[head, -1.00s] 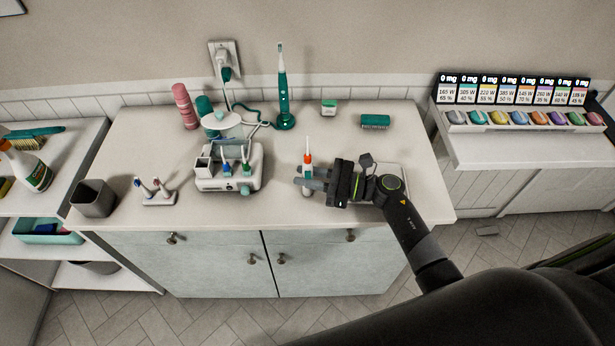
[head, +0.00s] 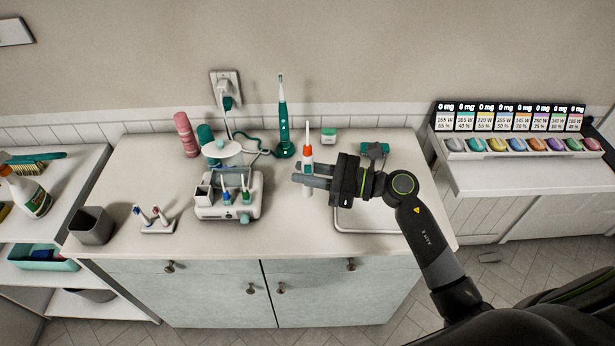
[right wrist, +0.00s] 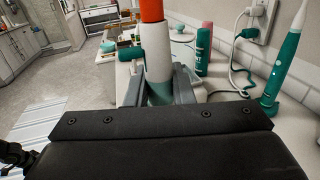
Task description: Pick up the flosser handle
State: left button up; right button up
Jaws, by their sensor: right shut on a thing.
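The flosser handle (head: 308,154), white with an orange band and a thin tip, stands upright between the fingers of my right gripper (head: 305,176). The gripper is shut on it and holds it above the counter. In the right wrist view the handle (right wrist: 157,55) shows close up, white with an orange upper part and teal lower down, between the two grey fingers (right wrist: 160,88). My left gripper is not in view.
A white dental station (head: 228,207) stands left of the gripper, with a teal electric toothbrush (head: 283,132) behind. A white tray (head: 370,226) lies below my right gripper. A toothbrush-head stand (head: 157,226) and grey cup (head: 92,226) are further left. The front middle counter is clear.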

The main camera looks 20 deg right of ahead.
aim_at(308, 160)
jog(key=shift+r+p, duration=1.1)
jog(key=shift+r, duration=0.75)
